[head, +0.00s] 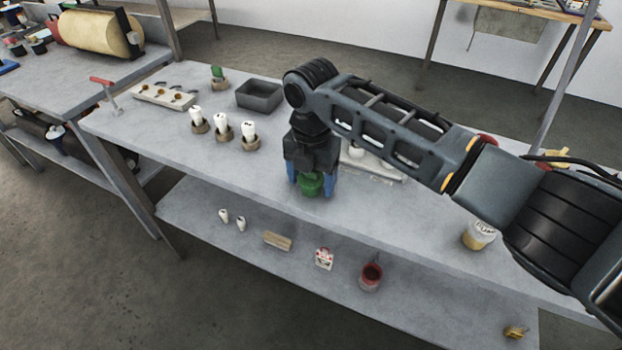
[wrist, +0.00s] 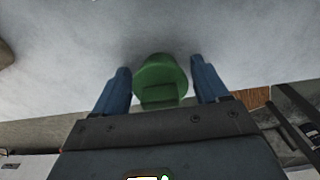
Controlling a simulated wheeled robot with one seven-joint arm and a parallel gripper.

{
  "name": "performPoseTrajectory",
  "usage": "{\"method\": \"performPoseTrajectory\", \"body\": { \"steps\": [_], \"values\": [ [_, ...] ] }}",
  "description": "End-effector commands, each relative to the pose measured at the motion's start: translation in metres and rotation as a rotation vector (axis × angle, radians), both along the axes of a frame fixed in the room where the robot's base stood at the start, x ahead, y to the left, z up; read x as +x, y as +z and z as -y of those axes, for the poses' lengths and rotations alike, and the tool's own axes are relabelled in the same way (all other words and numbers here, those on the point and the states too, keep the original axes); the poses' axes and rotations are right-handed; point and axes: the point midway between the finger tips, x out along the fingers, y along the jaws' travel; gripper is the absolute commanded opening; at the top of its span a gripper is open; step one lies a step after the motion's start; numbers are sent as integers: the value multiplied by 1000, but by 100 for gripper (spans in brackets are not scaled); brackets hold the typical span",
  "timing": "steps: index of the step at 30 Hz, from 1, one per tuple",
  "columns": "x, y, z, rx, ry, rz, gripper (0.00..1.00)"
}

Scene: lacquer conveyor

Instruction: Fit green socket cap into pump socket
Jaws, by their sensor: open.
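The green socket cap (head: 311,185) is near the front edge of the upper table, below my gripper (head: 312,190). In the wrist view the cap (wrist: 160,72) is between the two blue fingers (wrist: 160,66), with a visible gap on each side. My gripper is open and straddles the cap without gripping it. Another green piece (head: 217,72) stands in a brown round holder at the back left. I cannot tell which fixture is the pump socket; a pale panel (head: 385,170) is partly hidden behind my arm.
Three white pieces (head: 221,127) stand in brown round holders left of my gripper. A dark tray (head: 259,96) and a pale block with brass fittings (head: 163,96) are behind them. A yellowish jar (head: 478,235) is at right. The lower shelf (head: 190,207) holds small items.

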Motion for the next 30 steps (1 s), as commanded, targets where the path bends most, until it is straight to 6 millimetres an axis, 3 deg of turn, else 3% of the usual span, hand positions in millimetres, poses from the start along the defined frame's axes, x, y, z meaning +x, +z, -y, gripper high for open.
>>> {"method": "performPoseTrajectory", "body": {
  "steps": [3, 17, 25, 30],
  "values": [
    [0, 0, 0, 0, 0, 0, 74],
    [0, 0, 0, 0, 0, 0, 31],
    [0, 3, 0, 0, 0, 0, 31],
    [1, 23, 0, 2, 0, 3, 31]
  ]
}}
